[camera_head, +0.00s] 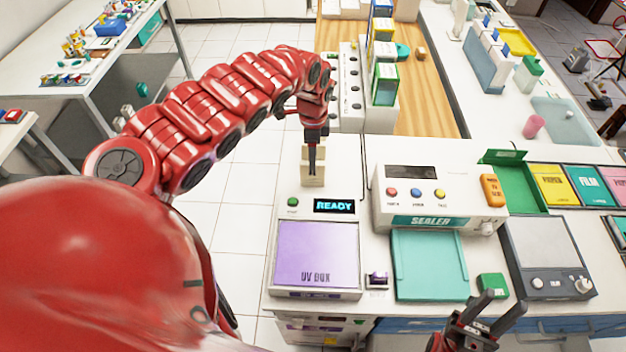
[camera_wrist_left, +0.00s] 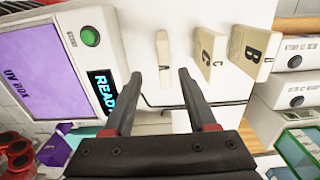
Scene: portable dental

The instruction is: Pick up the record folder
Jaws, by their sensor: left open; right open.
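Several cream record folders stand on the white counter in the left wrist view: one marked with what looks like an A (camera_wrist_left: 163,58), one marked C (camera_wrist_left: 208,50) and one marked B (camera_wrist_left: 251,52). In the head view a cream folder (camera_head: 313,180) shows behind the UV box, partly covered by my left gripper (camera_head: 312,168). My left gripper is open, pointing down; in its wrist view the fingertips (camera_wrist_left: 158,76) lie either side of the A folder's line, with nothing held. Contact cannot be told. My right gripper (camera_head: 500,304) is open and empty at the lower right.
The UV box (camera_head: 317,253) with a READY display stands just in front of the folders. The sealer (camera_head: 438,195) is to its right. A scale (camera_head: 548,255) and green block (camera_head: 492,286) lie near my right gripper.

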